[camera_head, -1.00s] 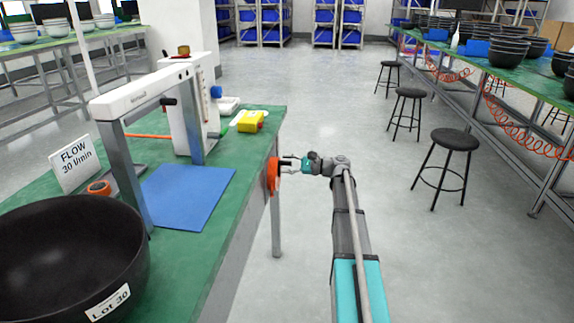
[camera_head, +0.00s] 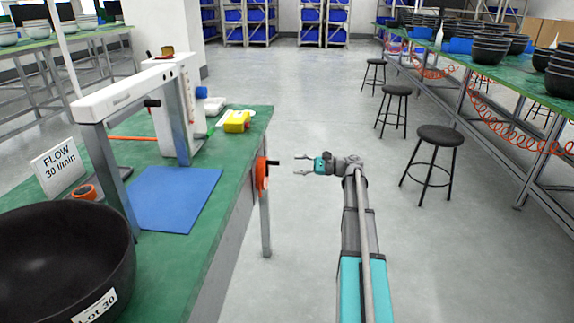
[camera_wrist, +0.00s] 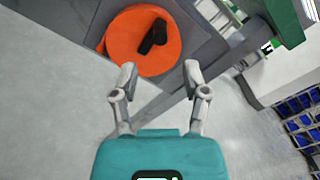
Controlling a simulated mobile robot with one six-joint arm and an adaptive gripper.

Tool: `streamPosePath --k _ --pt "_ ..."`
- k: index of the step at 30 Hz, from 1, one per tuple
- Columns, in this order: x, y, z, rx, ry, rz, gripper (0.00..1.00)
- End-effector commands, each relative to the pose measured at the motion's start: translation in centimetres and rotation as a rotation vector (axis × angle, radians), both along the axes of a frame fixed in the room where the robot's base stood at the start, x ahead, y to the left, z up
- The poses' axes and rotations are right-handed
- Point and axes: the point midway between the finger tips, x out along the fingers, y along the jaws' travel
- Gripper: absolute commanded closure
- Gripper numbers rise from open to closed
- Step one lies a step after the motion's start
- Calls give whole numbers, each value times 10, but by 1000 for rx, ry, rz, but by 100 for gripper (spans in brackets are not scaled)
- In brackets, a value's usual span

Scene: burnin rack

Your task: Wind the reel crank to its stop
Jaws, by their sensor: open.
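The orange reel (camera_head: 262,174) is mounted on the side of the green-topped bench, near its far right corner. Its black crank handle (camera_head: 273,162) sticks out to the right, toward my gripper. My gripper (camera_head: 297,165) is open and empty, to the right of the handle with a clear gap between them. In the wrist view the orange reel (camera_wrist: 128,42) lies beyond the open fingers (camera_wrist: 158,78), and the black crank (camera_wrist: 153,36) shows at the upper right part of its face. Nothing is between the fingers.
The bench (camera_head: 208,228) carries a blue mat (camera_head: 175,198), a black bowl (camera_head: 60,260), a FLOW sign (camera_head: 58,165), a white-topped metal frame (camera_head: 130,92) and a yellow block (camera_head: 236,121). Black stools (camera_head: 437,136) stand to the right. The floor between is clear.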

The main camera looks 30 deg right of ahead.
Motion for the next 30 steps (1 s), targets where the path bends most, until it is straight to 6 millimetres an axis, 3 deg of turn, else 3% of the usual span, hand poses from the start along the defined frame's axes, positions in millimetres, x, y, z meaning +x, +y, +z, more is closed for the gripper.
streamPosePath --k 3,10,30 --pt "-9 -14 0 0 0 -1 41" --pt "-18 -27 0 -1 0 1 41" --pt "-19 -28 0 -1 0 1 41"
